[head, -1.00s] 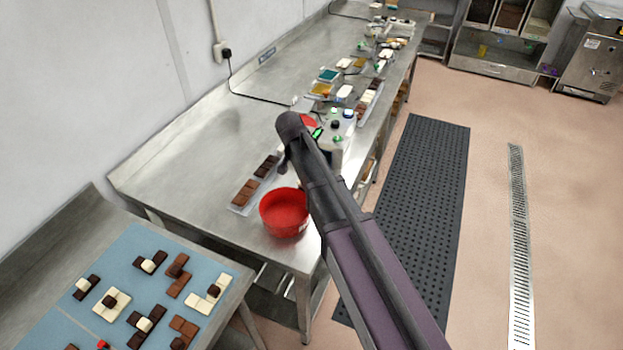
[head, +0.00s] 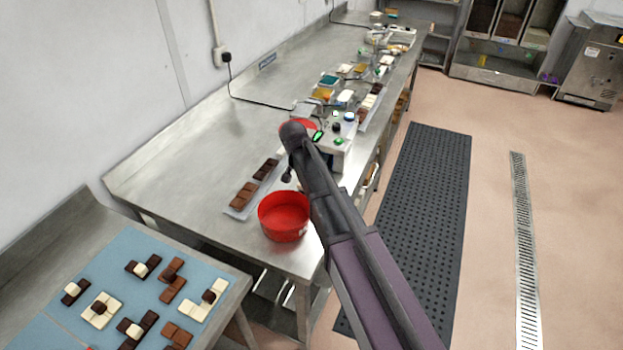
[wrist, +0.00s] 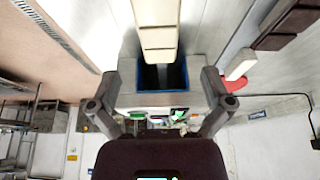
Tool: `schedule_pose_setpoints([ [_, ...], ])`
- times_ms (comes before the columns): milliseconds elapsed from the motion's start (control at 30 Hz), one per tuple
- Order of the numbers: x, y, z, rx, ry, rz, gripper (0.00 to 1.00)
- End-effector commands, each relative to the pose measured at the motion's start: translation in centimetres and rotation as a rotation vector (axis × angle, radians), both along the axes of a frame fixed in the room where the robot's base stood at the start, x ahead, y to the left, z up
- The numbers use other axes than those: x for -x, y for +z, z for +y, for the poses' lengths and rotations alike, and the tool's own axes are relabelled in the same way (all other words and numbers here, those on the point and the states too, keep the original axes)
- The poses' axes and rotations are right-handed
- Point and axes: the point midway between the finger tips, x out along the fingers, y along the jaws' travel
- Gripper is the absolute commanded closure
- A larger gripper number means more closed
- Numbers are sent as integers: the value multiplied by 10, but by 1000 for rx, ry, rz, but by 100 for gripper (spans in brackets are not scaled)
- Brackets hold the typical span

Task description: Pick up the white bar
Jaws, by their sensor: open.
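The white bar (wrist: 158,26) is a pale, segmented bar at the top middle of the wrist view, cut off by the picture's edge. Its lower end lies just above a blue-edged dark opening (wrist: 162,78) in that picture. My gripper (wrist: 160,98) is open, with one finger on each side of that opening. The bar shows above the fingers, and nothing shows held between them. In the head view only a dark part of my gripper shows beside my arm, above the steel bench. I cannot pick out the white bar there; my arm covers part of that area.
A red bowl (head: 284,218) stands near the bench's front end. A clear tray with brown bars (head: 243,195) lies left of it. A pale machine with green lights (head: 338,150) stands behind. A blue mat (head: 60,318) holds chocolate pieces. The bench's left part is clear.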

Motion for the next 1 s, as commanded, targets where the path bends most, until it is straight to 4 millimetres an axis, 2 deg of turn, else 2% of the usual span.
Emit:
schedule_pose_setpoints([
  [267,-1,-5,-1,0,-1,0,0],
  [733,-12,-40,-7,0,-2,0,0],
  [1000,-16,-50,-9,0,-2,0,0],
])
